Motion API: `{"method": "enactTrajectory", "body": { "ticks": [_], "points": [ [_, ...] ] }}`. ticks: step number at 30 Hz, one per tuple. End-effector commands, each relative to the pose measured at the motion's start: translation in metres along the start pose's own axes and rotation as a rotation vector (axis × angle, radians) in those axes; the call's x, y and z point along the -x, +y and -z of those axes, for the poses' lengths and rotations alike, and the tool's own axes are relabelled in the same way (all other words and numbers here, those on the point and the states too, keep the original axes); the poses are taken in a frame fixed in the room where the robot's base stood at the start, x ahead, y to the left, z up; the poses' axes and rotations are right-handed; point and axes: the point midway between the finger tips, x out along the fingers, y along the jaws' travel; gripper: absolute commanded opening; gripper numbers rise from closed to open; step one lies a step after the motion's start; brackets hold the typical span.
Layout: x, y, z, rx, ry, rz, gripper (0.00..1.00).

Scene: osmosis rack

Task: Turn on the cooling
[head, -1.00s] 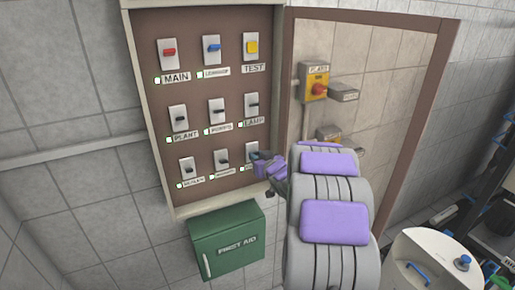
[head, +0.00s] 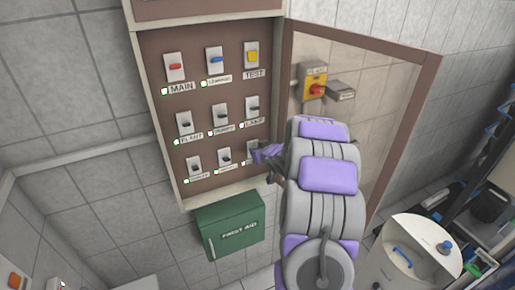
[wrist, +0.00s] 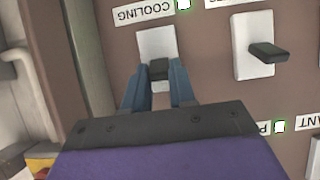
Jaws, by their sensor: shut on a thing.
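The cooling switch is a dark lever (wrist: 159,68) on a white plate (wrist: 153,42), beside the upside-down COOLING label (wrist: 143,13) in the wrist view. A small pale indicator with a green edge (wrist: 183,4) is next to the label. My gripper (wrist: 157,88) has its two blue-grey fingers on either side of the lever, shut on it. In the head view my purple gripper (head: 264,153) is at the bottom right switch of the panel (head: 230,180) and hides most of it.
The panel holds several other switches, including MAIN with a red lever (head: 175,66) and TEST with a yellow button (head: 251,56). A clear door (head: 385,140) stands open at the right, close to my arm. A green first aid box (head: 232,228) is below.

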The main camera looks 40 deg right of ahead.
Motion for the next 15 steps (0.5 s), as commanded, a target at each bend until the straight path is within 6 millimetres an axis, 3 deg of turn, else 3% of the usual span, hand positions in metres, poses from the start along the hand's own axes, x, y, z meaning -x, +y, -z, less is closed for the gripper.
{"method": "enactTrajectory", "body": {
  "ticks": [12,13,15],
  "points": [
    [0.0003,0.0003,0.0043,0.001,0.005,-0.001,0.00],
    [0.0003,0.0003,0.0043,0.001,0.005,-0.001,0.26],
    [0.0003,0.0003,0.0040,0.001,0.004,-0.001,0.33]
  ]
}}
